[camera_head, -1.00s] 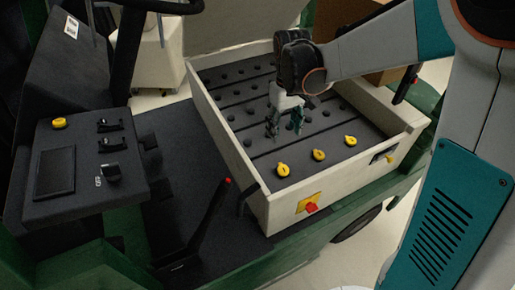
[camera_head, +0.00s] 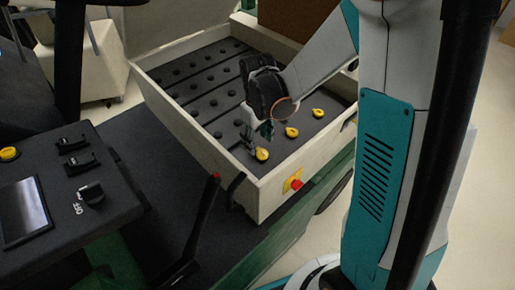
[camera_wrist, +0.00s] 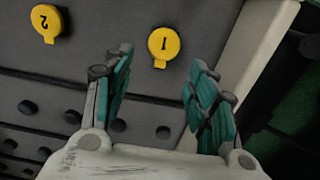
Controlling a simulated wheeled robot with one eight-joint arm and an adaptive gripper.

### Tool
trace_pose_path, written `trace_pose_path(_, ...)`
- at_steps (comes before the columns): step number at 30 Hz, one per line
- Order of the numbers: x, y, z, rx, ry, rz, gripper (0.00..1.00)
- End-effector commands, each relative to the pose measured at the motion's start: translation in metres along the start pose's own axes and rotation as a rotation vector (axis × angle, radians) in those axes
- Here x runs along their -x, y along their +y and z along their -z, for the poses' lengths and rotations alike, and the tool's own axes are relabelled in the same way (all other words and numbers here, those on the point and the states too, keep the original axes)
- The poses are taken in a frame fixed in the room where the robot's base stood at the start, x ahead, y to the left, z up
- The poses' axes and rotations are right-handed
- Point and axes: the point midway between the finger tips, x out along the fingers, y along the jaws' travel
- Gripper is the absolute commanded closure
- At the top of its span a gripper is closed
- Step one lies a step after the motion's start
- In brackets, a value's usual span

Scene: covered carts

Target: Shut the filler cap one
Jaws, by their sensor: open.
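Filler cap one (camera_wrist: 163,44) is a round yellow cap marked 1, with a small tab, on the dark panel in the wrist view. It looks much like cap two (camera_wrist: 47,20) beside it; whether it is fully closed I cannot tell. In the head view cap one (camera_head: 262,155) is the nearest of three yellow caps. My gripper (camera_wrist: 160,68) is open and empty, with cap one showing between and beyond its teal fingertips. In the head view my gripper (camera_head: 257,137) hangs just above and behind that cap; contact is not clear.
The pale box wall (camera_head: 190,135) rises around the dark panel. Two more yellow caps (camera_head: 291,132) (camera_head: 318,113) sit to the right. A red knob (camera_head: 296,184) is on the box's front. A control console (camera_head: 60,185) and a red-tipped lever (camera_head: 200,215) stand at left.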

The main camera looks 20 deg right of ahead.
Motion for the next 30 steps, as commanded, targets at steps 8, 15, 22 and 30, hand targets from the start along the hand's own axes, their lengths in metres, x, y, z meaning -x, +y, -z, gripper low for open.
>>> trace_pose_path(8,-0.030,0.000,0.000,0.000,0.000,0.000,0.48)
trace_pose_path(15,-0.032,0.000,0.000,0.000,0.000,0.000,0.48)
trace_pose_path(22,-0.031,0.000,0.000,0.000,0.000,0.000,0.77)
trace_pose_path(30,-0.033,0.000,0.001,0.001,-0.015,0.001,0.92)
